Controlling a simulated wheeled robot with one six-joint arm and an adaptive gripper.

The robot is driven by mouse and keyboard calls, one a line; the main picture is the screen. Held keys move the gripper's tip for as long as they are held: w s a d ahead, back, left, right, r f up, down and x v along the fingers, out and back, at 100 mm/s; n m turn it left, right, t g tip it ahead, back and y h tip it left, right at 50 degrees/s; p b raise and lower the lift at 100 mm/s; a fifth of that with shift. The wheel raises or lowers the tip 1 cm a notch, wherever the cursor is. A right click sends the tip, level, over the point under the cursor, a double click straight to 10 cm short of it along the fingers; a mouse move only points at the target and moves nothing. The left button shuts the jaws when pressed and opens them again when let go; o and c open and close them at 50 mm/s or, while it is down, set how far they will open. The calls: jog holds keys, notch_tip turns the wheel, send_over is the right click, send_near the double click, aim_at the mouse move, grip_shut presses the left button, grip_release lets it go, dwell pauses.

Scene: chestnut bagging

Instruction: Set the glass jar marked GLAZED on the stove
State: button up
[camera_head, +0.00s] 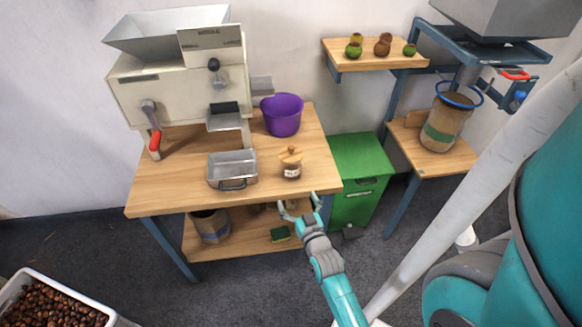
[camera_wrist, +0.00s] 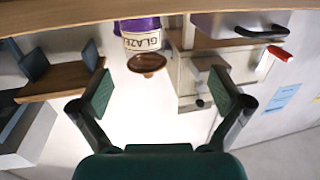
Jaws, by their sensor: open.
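The glass jar (camera_head: 291,170) with a round wooden lid and a white label stands upright on the wooden table, near its front right edge. In the wrist view the jar (camera_wrist: 142,42) appears upside down, and its label reads GLAZE with the end cut off from sight. My gripper (camera_head: 299,204) is open and empty, just in front of the table's front edge, short of the jar. In the wrist view the jar lies beyond and between the spread fingers (camera_wrist: 163,92). I cannot make out a stove in either view.
A metal pan (camera_head: 232,169) stands left of the jar and a purple bucket (camera_head: 283,114) behind it. A cream machine (camera_head: 180,90) fills the table's back left. A green cabinet (camera_head: 358,170) stands right of the table. A lower shelf (camera_head: 245,246) holds a pot.

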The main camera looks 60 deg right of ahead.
send_near(294, 172)
jog(key=x, duration=0.3)
jog(key=shift+h, duration=0.4)
jog(key=x, duration=0.4)
jog(key=shift+w+f, duration=0.15)
jog(key=shift+f, duration=0.1)
jog(key=shift+x, duration=3.05)
jog(key=c, duration=1.9)
